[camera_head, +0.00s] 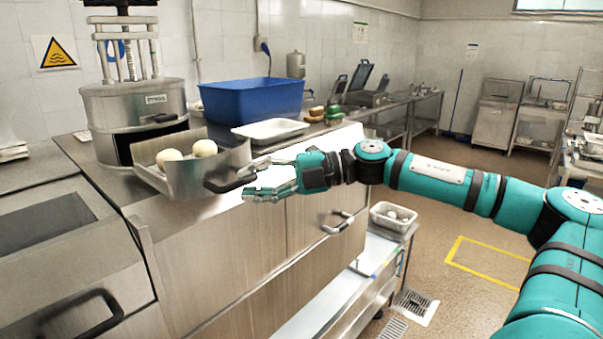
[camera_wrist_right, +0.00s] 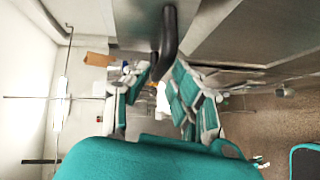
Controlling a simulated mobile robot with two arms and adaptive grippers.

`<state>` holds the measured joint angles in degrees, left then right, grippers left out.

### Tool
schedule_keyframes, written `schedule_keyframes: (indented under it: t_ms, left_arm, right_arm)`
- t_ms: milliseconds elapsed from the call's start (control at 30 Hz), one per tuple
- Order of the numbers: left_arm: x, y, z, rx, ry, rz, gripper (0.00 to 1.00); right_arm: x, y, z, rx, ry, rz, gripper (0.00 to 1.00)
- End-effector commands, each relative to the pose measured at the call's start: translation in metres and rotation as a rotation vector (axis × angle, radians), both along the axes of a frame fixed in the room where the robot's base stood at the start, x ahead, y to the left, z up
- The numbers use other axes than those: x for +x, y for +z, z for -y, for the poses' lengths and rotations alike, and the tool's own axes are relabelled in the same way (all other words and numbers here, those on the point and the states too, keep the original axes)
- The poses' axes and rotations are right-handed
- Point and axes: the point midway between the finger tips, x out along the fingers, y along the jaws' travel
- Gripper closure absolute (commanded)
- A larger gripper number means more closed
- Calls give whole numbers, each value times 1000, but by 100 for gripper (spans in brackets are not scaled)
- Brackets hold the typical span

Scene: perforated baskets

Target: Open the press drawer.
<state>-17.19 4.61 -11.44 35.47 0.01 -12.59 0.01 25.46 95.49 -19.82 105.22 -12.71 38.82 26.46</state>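The press (camera_head: 135,104) is a round steel machine on the counter at left. Its steel drawer (camera_head: 215,166) stands pulled out at the front, with two pale round lumps (camera_head: 191,152) in it. The drawer's black curved handle (camera_head: 231,183) faces right; it also shows in the right wrist view (camera_wrist_right: 168,42). My right gripper (camera_head: 257,177) is just right of the handle, its fingers apart. In the right wrist view, the handle's near end lies around the gap between the fingertips (camera_wrist_right: 164,72); I cannot tell whether they touch it. My left gripper is not in view.
A blue bin (camera_head: 252,101) and a white tray (camera_head: 270,130) stand on the counter behind the drawer. Floor at right is mostly open.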

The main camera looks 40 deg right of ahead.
Motion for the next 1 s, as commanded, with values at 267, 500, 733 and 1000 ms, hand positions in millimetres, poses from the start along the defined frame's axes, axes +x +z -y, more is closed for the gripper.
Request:
schedule_keyframes:
  t_ms: [267,500,733,1000]
  left_arm:
    - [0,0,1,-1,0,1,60]
    - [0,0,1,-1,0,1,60]
    - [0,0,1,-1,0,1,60]
    - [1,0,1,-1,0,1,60]
  right_arm:
    - [-29,9,36,-4,-6,5,77]
    - [-55,14,66,-1,-4,4,77]
    - [-64,16,74,1,-2,4,77]
    - [-64,16,74,2,-1,3,77]
